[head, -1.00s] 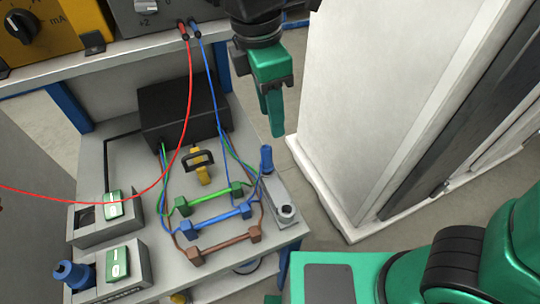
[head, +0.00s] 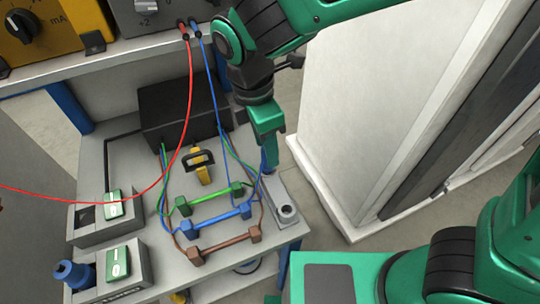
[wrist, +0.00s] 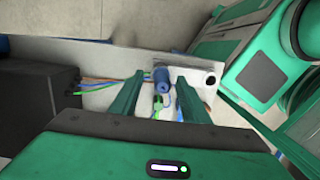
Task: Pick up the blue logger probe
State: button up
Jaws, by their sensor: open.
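The blue logger probe (wrist: 163,80) is an upright blue cylinder in the wrist view. It stands at the grey block (head: 287,198) on the bench's right side. In the wrist view it shows between the two green fingers of my gripper (wrist: 158,84), with visible gaps to both. My gripper (head: 268,160) is open and points down over the block's back end in the head view. There it hides most of the probe, so I cannot tell how deep the fingers reach around it.
Green, blue and brown bars (head: 221,215) with loose wires lie just left of the block. A black box (head: 180,115), a yellow-and-black handle (head: 200,165) and hanging red and blue leads stand behind. A white cabinet (head: 360,120) rises at the right. Another blue knob-like part (head: 68,273) is at lower left.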

jog(key=shift+f, duration=0.55)
jog(key=shift+d, duration=0.1)
grip_shut()
jog(key=shift+r, duration=0.1)
